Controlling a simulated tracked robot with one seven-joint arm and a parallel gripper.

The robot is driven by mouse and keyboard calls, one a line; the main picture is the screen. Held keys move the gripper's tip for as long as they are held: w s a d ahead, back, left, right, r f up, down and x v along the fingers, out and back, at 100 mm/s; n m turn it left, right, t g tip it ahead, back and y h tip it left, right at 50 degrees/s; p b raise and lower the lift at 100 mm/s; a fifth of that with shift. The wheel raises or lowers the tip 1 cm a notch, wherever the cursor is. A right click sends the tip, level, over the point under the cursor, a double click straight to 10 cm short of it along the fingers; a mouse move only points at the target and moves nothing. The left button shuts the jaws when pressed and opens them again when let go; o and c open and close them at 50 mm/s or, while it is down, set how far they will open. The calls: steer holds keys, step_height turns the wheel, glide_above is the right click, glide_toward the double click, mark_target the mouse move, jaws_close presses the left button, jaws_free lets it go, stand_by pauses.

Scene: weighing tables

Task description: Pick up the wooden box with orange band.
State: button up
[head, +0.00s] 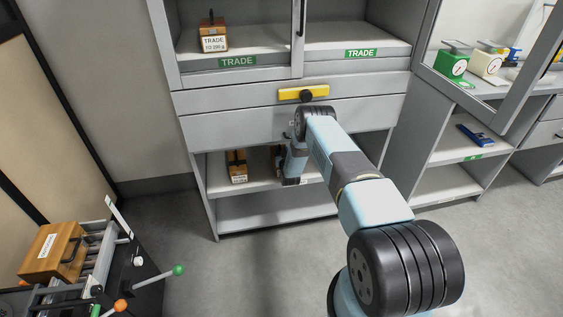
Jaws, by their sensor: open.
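A small wooden box (237,167) with a white label stands on the middle shelf of the cabinet, under the drawers. It shows dark and orange-brown parts, but I cannot make out an orange band for sure. A second wooden box (279,154) stands to its right on the same shelf, mostly hidden by my arm. Another wooden box with a handle and a white label (212,36) stands in the upper compartment. The end of my arm is in front of the middle shelf, right of the first box. My gripper's fingers are hidden behind my wrist.
The grey cabinet has a yellow plate with a black knob (304,94) above the shelves. The lower shelf (265,208) is empty. A large wooden box (52,250) sits on a metal-railed stand at left. Green and cream scales (453,65) stand behind glass at right.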

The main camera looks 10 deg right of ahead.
jaws_close()
stand_by(0.3)
steer(key=shift+r, duration=0.1)
stand_by(1.0)
